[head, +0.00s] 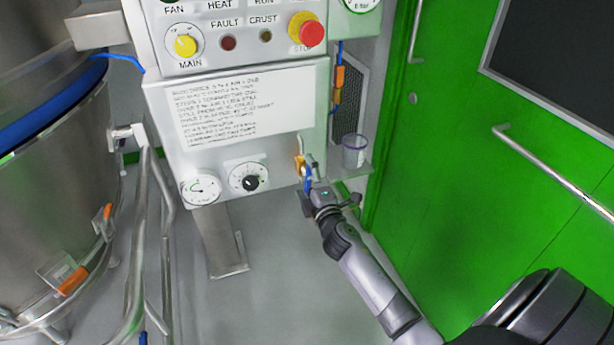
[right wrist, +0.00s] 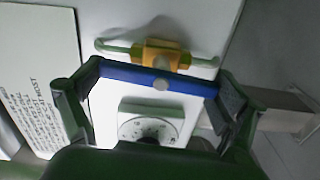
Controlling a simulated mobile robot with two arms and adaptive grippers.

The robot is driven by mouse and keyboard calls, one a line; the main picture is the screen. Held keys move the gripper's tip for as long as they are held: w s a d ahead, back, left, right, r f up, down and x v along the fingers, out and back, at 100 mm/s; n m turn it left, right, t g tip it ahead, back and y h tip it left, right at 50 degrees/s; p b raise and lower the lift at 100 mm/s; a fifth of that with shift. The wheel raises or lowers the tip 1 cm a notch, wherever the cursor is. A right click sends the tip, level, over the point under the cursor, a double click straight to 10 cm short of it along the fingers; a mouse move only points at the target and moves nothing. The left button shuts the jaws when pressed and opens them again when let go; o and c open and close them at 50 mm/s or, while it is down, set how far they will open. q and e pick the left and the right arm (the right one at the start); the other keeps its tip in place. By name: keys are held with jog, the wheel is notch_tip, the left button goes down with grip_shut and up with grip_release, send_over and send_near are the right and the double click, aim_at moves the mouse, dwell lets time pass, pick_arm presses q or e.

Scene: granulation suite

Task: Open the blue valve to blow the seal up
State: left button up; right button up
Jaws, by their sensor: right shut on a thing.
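The blue valve (head: 308,182) is at the lower right edge of the grey control panel, below its brass body (head: 299,163). In the right wrist view its blue lever (right wrist: 140,74) lies crosswise, spanning from one finger to the other. The brass body (right wrist: 160,54) sits behind it, with a thin green line running out on both sides. My right gripper (head: 313,197) is at the valve; in the wrist view its fingers (right wrist: 160,88) are shut on the ends of the lever. My left gripper is out of view.
A round gauge (head: 201,190) and a black-knobbed dial (head: 249,178) sit left of the valve. A clear cup (head: 354,150) stands on a small shelf to its right. A green door (head: 470,170) with bar handles is at right, a steel vessel (head: 50,190) at left.

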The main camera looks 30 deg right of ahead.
jog(key=shift+n, duration=0.6)
jog(key=o, duration=0.9)
jog(key=v, duration=1.2)
jog(key=shift+f, duration=0.1)
jog(key=shift+f, duration=0.1)
